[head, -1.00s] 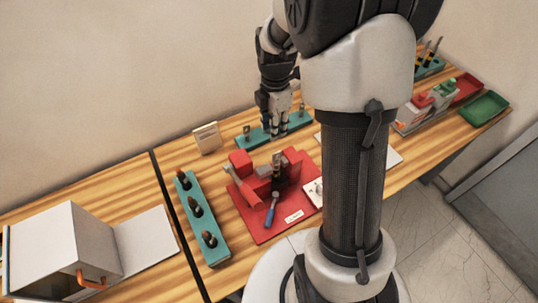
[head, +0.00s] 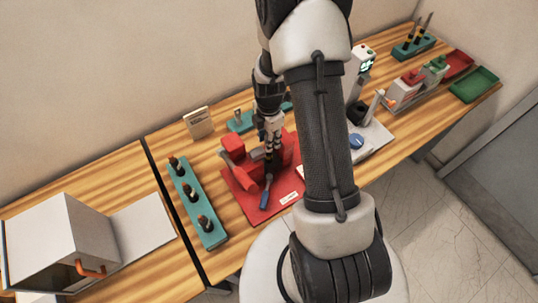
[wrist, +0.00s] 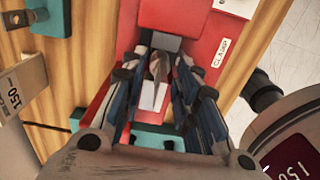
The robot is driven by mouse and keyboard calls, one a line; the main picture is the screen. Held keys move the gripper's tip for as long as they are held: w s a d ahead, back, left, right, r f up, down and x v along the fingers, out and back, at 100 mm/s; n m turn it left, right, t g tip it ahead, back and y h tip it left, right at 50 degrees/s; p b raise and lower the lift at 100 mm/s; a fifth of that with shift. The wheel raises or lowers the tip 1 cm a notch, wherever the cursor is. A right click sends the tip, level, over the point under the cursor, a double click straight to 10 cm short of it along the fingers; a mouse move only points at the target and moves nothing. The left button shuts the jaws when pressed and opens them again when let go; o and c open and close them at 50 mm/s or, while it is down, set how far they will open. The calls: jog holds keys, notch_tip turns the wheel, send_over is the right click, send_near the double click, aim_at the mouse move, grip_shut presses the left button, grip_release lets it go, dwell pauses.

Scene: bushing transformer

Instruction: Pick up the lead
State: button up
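My gripper (wrist: 161,61) reaches down at the red clamp station in the wrist view. Its two dark fingers stand apart on either side of a slim, pointed, greyish-brown piece (wrist: 157,66), which may be the lead; I cannot tell whether they touch it. In the head view my gripper (head: 270,150) is over the red clamp base (head: 245,205), beside the red clamp block (head: 232,145). The fingers and arm hide much of the clamp there, and the lead cannot be told apart clearly.
A teal rack (head: 208,228) with several dark bushings stands left. Another teal rack (head: 240,123) and a card (head: 198,123) are behind. A scale-like instrument (head: 372,138) stands right. A white box (head: 65,240) is far left.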

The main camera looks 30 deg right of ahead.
jog(key=shift+f, duration=0.35)
jog(key=shift+c, duration=0.3)
grip_shut()
dwell(0.5)
